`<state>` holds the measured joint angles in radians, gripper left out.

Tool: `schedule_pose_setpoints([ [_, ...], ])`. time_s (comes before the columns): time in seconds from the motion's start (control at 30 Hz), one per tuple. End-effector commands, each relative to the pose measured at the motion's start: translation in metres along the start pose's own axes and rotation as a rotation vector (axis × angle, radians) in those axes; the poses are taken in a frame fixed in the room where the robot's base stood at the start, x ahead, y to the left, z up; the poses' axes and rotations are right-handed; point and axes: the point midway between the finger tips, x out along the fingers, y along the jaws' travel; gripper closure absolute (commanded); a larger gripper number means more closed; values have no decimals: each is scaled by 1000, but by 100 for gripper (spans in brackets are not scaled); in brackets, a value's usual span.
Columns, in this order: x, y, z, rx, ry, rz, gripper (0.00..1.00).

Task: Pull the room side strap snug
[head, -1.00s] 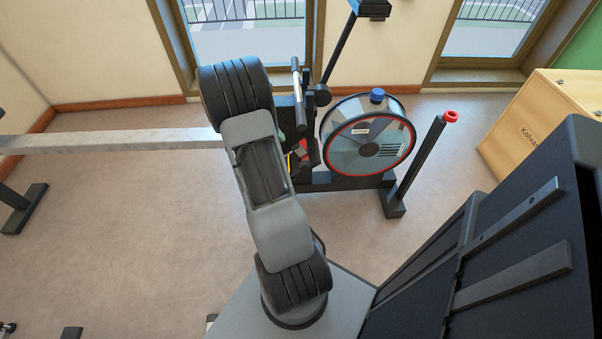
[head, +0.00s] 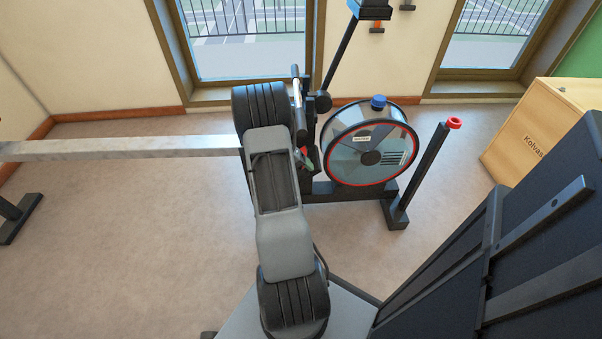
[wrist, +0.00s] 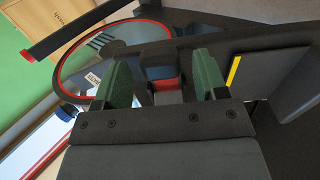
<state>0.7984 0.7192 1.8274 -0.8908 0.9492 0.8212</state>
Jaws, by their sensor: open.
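The rowing machine's round flywheel housing (head: 370,152) stands beyond my arm in the head view. Its footrest area is mostly hidden behind my arm. In the wrist view my gripper (wrist: 163,76) is open, with two green fingers apart. A small part with a red band (wrist: 165,85) and a blue-grey top shows between the fingers, apparently farther off; I cannot tell whether it belongs to the strap. A dark plate with a yellow strip (wrist: 234,72) is to the right of the fingers. I cannot clearly make out the room side strap. In the head view only a bit of green finger (head: 308,168) shows.
A pale rail (head: 120,148) runs left from the machine. A black post with a red cap (head: 454,123) stands right of the flywheel. A wooden box (head: 530,135) is at the right by the wall. The floor left of my arm is clear.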

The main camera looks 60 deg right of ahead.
Motion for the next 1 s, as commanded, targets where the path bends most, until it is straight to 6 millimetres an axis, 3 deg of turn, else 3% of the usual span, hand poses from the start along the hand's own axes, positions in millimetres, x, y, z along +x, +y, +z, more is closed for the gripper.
schedule_pose_setpoints([
  [0.4, 5, 0, 0, -1, 0, -1, 34],
  [1.0, 5, 1, 0, 0, 0, 0, 92],
])
